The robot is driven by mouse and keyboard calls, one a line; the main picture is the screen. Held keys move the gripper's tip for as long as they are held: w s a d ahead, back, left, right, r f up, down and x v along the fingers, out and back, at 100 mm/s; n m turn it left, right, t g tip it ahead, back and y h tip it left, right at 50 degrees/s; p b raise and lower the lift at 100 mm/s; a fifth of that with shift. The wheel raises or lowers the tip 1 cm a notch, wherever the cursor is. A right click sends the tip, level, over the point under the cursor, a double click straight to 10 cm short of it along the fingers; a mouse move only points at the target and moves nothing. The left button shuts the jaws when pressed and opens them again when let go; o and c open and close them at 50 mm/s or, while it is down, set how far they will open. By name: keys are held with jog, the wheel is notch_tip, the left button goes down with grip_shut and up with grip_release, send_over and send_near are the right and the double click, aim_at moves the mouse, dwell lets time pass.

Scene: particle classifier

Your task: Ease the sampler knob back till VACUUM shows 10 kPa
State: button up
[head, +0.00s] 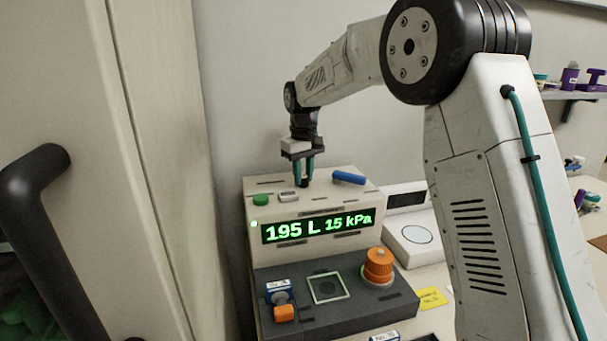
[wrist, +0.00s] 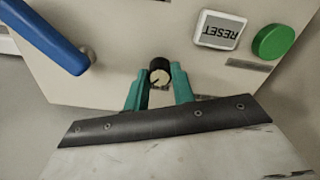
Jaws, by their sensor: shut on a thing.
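The sampler knob (wrist: 159,76) is a small black round knob with a cream top and a dark pointer mark, on the top of the beige instrument (head: 258,236). My gripper (wrist: 158,71) has its two teal fingers on either side of the knob and is shut on it. The green display (head: 318,227) on the instrument's front reads 195 L and 15 kPa.
A blue lever (head: 348,177) lies right of my gripper; a RESET button (wrist: 219,30) and green button (head: 261,199) lie left. An orange knob (head: 378,266) and a blue-and-orange valve (head: 281,299) stand on the lower deck. A dark-handled door (head: 40,190) is at left.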

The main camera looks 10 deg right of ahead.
aim_at(303, 177)
jog(key=shift+n, duration=0.4)
jog(key=o, duration=1)
notch_tip(303, 177, up, 8)
jog(key=shift+f, duration=0.1)
